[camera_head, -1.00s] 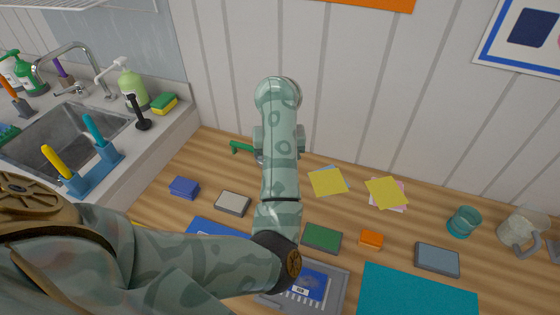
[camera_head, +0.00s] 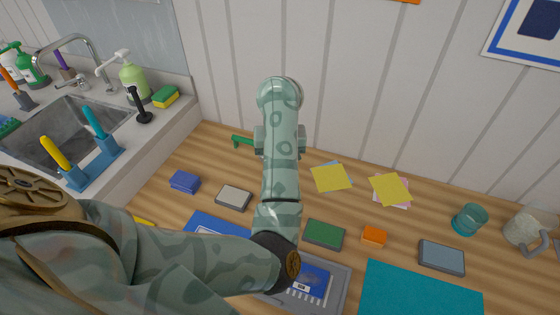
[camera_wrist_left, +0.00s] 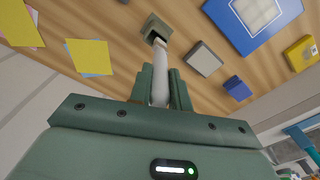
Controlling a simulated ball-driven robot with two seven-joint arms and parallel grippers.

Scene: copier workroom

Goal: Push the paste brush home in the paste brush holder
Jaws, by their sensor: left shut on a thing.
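The paste brush (camera_wrist_left: 160,75) shows in the left wrist view as a pale grey-white handle. My left gripper (camera_wrist_left: 162,82) is shut on it, with a green finger on either side. The paste brush holder (camera_wrist_left: 151,24) is a small olive-grey square block with a dark opening, standing on the wooden worktop. The brush's far end is at this opening; how deep it sits I cannot tell. My right gripper is not in view.
A grey block (camera_wrist_left: 203,58), a blue block (camera_wrist_left: 237,88) and yellow notes (camera_wrist_left: 91,56) lie near the holder. A green item (camera_head: 241,140) lies by the wall. The sink (camera_head: 70,130) is at the left. A teal mat (camera_head: 420,290) and teal cup (camera_head: 470,219) are at the right.

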